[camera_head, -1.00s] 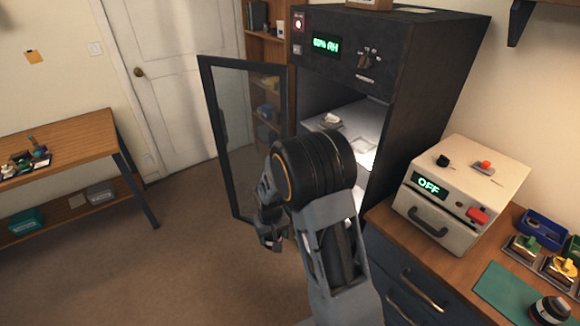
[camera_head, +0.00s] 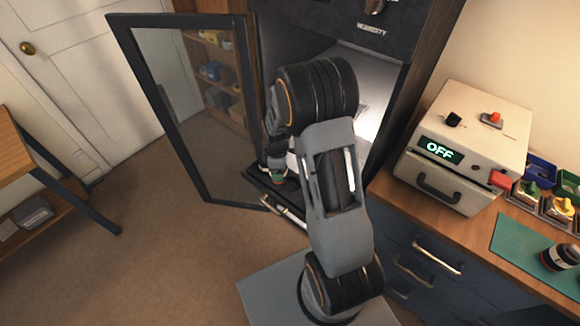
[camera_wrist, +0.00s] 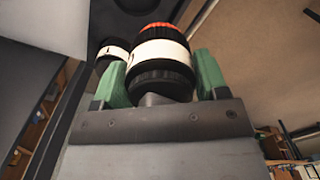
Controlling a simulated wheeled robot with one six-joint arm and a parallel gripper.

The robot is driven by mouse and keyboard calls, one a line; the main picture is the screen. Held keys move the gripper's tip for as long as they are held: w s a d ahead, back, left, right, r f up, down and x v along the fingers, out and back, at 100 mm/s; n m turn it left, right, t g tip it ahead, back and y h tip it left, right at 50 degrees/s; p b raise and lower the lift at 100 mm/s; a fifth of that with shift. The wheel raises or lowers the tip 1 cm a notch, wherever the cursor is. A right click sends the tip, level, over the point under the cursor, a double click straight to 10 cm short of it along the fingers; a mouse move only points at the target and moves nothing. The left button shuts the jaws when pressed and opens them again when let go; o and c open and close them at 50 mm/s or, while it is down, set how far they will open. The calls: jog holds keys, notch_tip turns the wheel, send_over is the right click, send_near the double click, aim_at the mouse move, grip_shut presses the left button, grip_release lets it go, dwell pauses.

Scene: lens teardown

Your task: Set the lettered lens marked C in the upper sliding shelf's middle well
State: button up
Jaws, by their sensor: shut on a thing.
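My gripper (camera_head: 277,178) is at the opening of the dark cabinet, mostly behind my arm in the head view. In the wrist view its green fingers (camera_wrist: 162,72) are shut on a black lens (camera_wrist: 163,46) with a broad white band and a red ring at its far end. No letter is readable on it, so I cannot tell whether it is C. A second black, white-banded thing (camera_wrist: 112,52) shows just left of the held lens. The cabinet's inside (camera_head: 372,85) is lit; my arm hides most of its shelves and wells.
The cabinet's glass door (camera_head: 185,110) stands open to the left. A dark ledge with a pale bar (camera_head: 284,211) juts out low at the opening. To the right, a cream box (camera_head: 470,140) reading OFF stands on the wooden counter by a green mat (camera_head: 520,245).

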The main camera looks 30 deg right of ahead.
jog(key=d+n, duration=0.1)
jog(key=n, duration=0.1)
jog(key=d+n, duration=0.1)
jog(key=n, duration=0.1)
jog(key=d+f+n+b, duration=0.1)
jog(key=n, duration=0.1)
jog(key=shift+w+f, duration=0.1)
jog(key=shift+w, duration=0.1)
jog(key=shift+d+f+n+b, duration=0.3)
jog(key=shift+f+n+b, duration=0.35)
jog(key=shift+f+n, duration=0.25)
jog(key=shift+d+f+n+b, duration=0.3)
jog(key=shift+f+n+b, duration=0.5)
jog(key=shift+f, duration=0.25)
jog(key=shift+d+f+n+b, duration=0.3)
jog(key=shift+f+n+b, duration=0.25)
jog(key=shift+f+n, duration=0.4)
jog(key=shift+f+b, duration=1.15)
jog(key=shift+f, duration=0.15)
jog(key=o, duration=1)
jog(key=shift+o, duration=0.4)
jog(key=shift+r, duration=0.1)
notch_tip(320, 180, up, 9)
jog(key=p, duration=0.6)
